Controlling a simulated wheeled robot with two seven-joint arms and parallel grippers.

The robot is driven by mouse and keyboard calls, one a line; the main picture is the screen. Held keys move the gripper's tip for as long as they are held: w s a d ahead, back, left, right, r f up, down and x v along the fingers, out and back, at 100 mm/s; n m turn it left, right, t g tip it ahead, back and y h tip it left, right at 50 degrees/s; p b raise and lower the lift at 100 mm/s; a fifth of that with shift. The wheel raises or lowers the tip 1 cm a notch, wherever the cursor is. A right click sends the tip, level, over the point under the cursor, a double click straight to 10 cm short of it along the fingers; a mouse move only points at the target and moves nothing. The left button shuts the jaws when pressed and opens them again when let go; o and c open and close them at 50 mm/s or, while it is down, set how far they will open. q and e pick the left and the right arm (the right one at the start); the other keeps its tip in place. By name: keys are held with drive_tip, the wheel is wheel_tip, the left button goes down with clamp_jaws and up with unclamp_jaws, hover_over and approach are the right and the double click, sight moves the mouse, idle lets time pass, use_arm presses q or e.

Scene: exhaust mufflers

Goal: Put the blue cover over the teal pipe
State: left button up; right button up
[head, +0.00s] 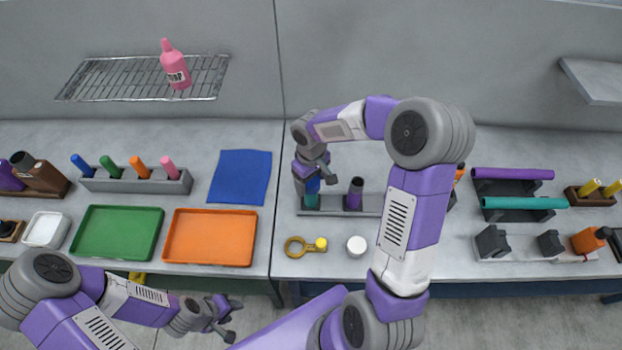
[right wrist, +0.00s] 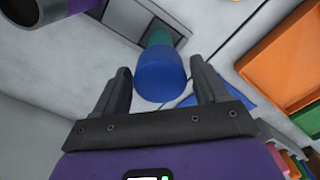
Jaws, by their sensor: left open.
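The blue cover (head: 312,186) sits at the top end of the upright teal pipe (head: 311,201), in the left part of a grey holder. In the right wrist view the blue cover (right wrist: 160,78) is nearest me and the teal pipe (right wrist: 159,38) shows beyond it; how far the cover reaches down the pipe is hard to tell. My right gripper (right wrist: 164,72) has its fingers on both sides of the cover with gaps between, so it is open. In the head view it is partly hidden by its own wrist. My left gripper (head: 229,315) is open and empty, low in front of the table.
A purple pipe (head: 354,193) stands upright beside the teal one in the grey holder (head: 331,212). In front lie a yellow ring tool (head: 299,247) and a white round piece (head: 356,246). Orange (head: 210,238) and green (head: 117,233) trays and a blue mat (head: 240,177) are left.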

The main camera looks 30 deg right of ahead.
drive_tip(key=o, duration=0.3)
drive_tip(key=shift+o, duration=0.2)
drive_tip(key=shift+r, duration=0.1)
wheel_tip(320, 180, up, 7)
drive_tip(key=shift+r+p, duration=0.2)
drive_tip(key=shift+p, duration=0.25)
